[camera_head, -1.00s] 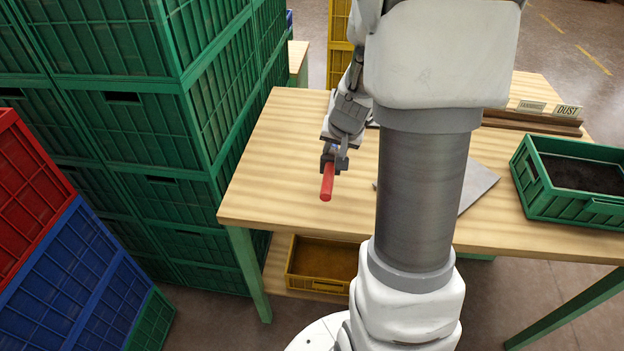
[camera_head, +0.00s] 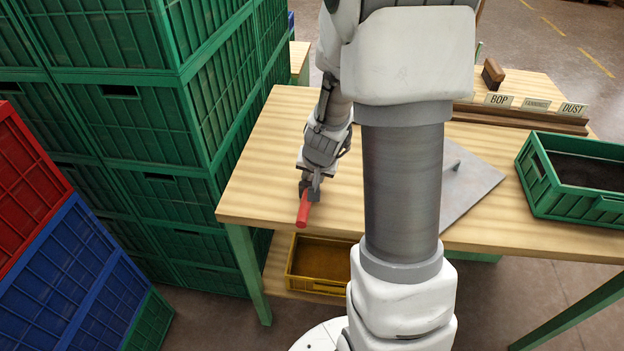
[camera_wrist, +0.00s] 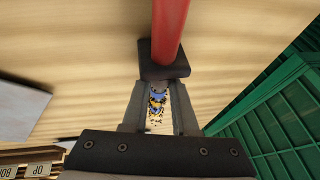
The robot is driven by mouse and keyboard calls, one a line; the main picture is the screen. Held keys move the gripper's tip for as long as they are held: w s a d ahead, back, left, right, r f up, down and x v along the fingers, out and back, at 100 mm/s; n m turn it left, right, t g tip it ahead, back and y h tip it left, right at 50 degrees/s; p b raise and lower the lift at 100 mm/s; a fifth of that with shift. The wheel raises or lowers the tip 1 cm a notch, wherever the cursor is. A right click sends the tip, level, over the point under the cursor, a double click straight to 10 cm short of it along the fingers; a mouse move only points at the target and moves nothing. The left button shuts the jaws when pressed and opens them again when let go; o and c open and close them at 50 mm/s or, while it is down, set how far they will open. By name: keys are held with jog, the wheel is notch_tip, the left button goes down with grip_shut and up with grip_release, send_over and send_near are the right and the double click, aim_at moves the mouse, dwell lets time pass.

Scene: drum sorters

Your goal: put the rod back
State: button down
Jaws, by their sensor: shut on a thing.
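The red rod (camera_head: 303,212) is held in my gripper (camera_head: 309,190) over the left front part of the wooden table (camera_head: 262,160). Its red end points toward the front edge in the head view. In the wrist view the red rod (camera_wrist: 170,28) runs up out of the shut jaws (camera_wrist: 163,68). A patterned blue, yellow and white patch (camera_wrist: 157,105) shows between the fingers; I cannot tell what it is. A grey plate (camera_head: 470,190) with a small upright peg (camera_head: 455,168) lies on the table, partly hidden by my arm.
Stacked green crates (camera_head: 130,140) stand close to the table's left side. A green crate of dark material (camera_head: 535,190) sits at the table's right. A wooden rack (camera_head: 520,121) with labels BOP, FANNINGS and DUST is behind. A yellow tray (camera_head: 318,283) is below the tabletop.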

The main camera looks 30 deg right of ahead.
jog(key=shift+f, duration=0.2)
jog(key=c, duration=0.7)
grip_release()
jog(key=shift+r, duration=0.1)
